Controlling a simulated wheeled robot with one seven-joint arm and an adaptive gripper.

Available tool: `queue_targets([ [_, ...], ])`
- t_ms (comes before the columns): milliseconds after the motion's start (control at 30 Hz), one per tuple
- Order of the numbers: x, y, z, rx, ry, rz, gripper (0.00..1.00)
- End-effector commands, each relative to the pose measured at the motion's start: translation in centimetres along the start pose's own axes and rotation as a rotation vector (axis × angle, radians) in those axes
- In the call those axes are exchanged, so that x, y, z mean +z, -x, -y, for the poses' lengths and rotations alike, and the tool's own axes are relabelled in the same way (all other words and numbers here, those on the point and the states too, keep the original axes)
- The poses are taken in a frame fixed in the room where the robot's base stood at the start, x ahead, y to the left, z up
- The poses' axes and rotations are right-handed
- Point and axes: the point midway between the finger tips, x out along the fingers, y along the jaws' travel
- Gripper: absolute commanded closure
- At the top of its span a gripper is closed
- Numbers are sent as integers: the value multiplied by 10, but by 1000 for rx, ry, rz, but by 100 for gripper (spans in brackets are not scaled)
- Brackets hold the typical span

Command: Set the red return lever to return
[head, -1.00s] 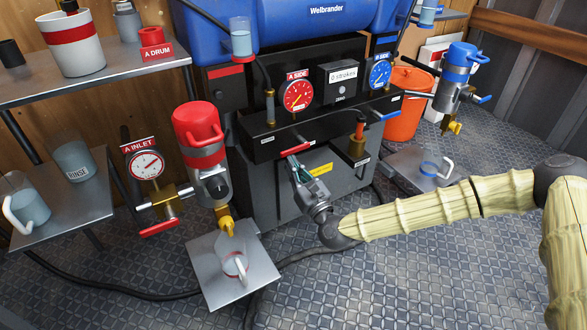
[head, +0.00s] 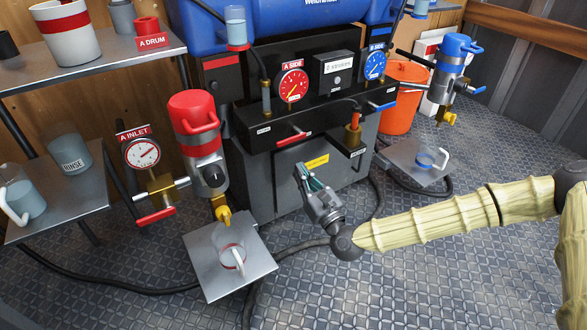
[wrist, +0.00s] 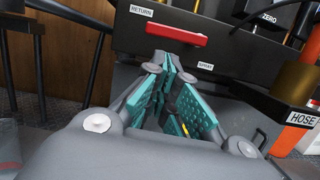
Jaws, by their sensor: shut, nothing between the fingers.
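The red return lever (head: 294,139) is on the front of the black manifold block, below the A SIDE gauge. It lies roughly level across the block and also shows in the wrist view (wrist: 165,25). A RETURN label (wrist: 141,10) is above its left end, and a SPRAY label (wrist: 205,66) is below its right end. My gripper (head: 301,171) is shut and empty, below and in front of the lever, apart from it. Its teal fingers (wrist: 168,65) point up toward the block in the wrist view.
The red A pump (head: 197,130) stands to the left, above a plate (head: 204,277) with a clear jug. A HOSE-labelled fitting (wrist: 302,118) juts out right of my gripper. The orange bucket (head: 404,100) is further right.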

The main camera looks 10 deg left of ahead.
Motion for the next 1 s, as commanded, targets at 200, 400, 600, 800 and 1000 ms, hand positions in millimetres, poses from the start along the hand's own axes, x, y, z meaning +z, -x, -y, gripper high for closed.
queue_targets([
  [200, -3, 18, -2, 10, -3, 0, 100],
  [400, -3, 21, -6, 17, -5, 0, 100],
  [600, -3, 20, -7, 20, -6, 0, 100],
  [800, -3, 20, -7, 20, -5, -1, 100],
  [1000, -16, 27, -19, 39, 46, -49, 100],
])
